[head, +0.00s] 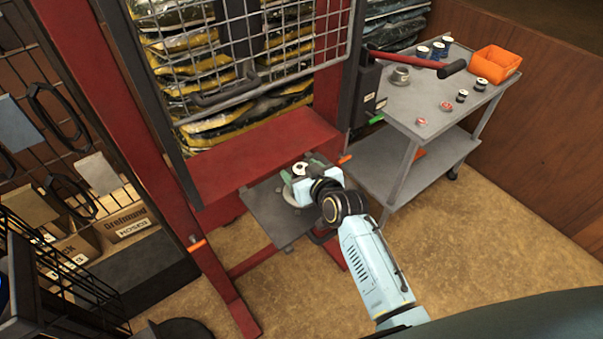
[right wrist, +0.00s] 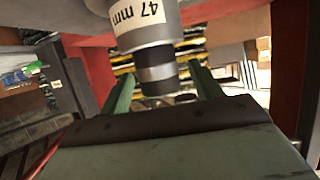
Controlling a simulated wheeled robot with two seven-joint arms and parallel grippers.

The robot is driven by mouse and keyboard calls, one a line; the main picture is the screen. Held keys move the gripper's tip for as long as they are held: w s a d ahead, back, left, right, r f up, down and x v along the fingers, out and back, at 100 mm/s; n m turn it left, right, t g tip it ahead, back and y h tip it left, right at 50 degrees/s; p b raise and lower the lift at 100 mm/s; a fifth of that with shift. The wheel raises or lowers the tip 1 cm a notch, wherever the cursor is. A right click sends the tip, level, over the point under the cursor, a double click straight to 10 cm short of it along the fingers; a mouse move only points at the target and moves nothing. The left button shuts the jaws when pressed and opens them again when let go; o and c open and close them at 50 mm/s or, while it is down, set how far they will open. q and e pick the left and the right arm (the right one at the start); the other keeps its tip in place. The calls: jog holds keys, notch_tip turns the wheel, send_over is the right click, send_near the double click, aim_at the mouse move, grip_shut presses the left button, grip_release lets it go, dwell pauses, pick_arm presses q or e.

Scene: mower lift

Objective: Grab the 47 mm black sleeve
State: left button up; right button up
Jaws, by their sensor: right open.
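The 47 mm sleeve (right wrist: 155,72) shows in the right wrist view as a dark cylinder below a wider grey part (right wrist: 150,27) with a white "47 mm" label, upside down in the picture. My right gripper (right wrist: 162,88) has its two green fingers apart, one on each side of the dark cylinder, with visible gaps. In the head view my right gripper (head: 301,172) is over a grey plate (head: 262,212) on the red lift frame. A pale round top with a dark centre (head: 299,168) shows between its fingers. My left gripper is not in view.
A grey cart (head: 398,105) at the right holds an orange bin (head: 495,63), several small cylinders and a red-handled tool (head: 418,59). A wire mesh guard (head: 235,55) stands behind the plate. The floor at lower right is clear.

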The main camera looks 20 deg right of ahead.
jog(key=shift+x, duration=1.1)
jog(key=shift+c, duration=0.4)
jog(key=c, duration=1.2)
jog(key=shift+r, duration=0.1)
jog(key=shift+c, duration=0.4)
